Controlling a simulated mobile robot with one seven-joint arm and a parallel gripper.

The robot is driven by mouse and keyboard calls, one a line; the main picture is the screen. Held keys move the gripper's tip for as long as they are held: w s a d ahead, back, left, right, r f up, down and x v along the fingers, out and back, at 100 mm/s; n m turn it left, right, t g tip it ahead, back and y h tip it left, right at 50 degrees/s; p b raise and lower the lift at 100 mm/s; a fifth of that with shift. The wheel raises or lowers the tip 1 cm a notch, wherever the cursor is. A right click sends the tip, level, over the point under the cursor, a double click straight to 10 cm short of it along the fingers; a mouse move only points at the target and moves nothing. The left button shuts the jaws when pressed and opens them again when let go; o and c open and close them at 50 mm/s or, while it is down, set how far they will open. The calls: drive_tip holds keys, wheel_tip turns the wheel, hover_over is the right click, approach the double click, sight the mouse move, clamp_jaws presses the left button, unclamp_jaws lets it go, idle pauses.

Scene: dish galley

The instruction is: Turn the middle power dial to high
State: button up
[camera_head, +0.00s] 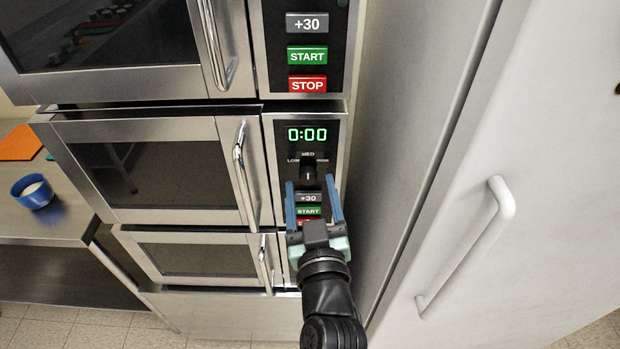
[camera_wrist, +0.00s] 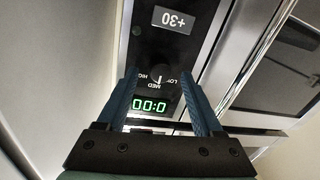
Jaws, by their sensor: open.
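The middle power dial (camera_head: 308,171) is a small black knob under the green 0:00 display of the middle microwave (camera_head: 175,175). LOW, MED and HIGH are printed around it. The dial (camera_wrist: 157,75) also shows, upside down, in the wrist view; its thin light mark looks in line with MED, but is small. My gripper (camera_head: 309,181) is open, its two blue fingers pointing at the panel. In the wrist view my gripper (camera_wrist: 158,73) has the dial between its fingertips in the picture; whether the tips reach it in depth I cannot tell. Nothing is held.
The +30 button (camera_head: 308,198) and START button (camera_head: 308,211) sit just below the dial, partly behind my gripper. The middle door handle (camera_head: 242,172) stands out left of the panel. A white door with a handle (camera_head: 500,197) is at right. A blue bowl (camera_head: 32,191) stands at left.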

drive_tip(key=shift+w, duration=0.55)
clamp_jaws()
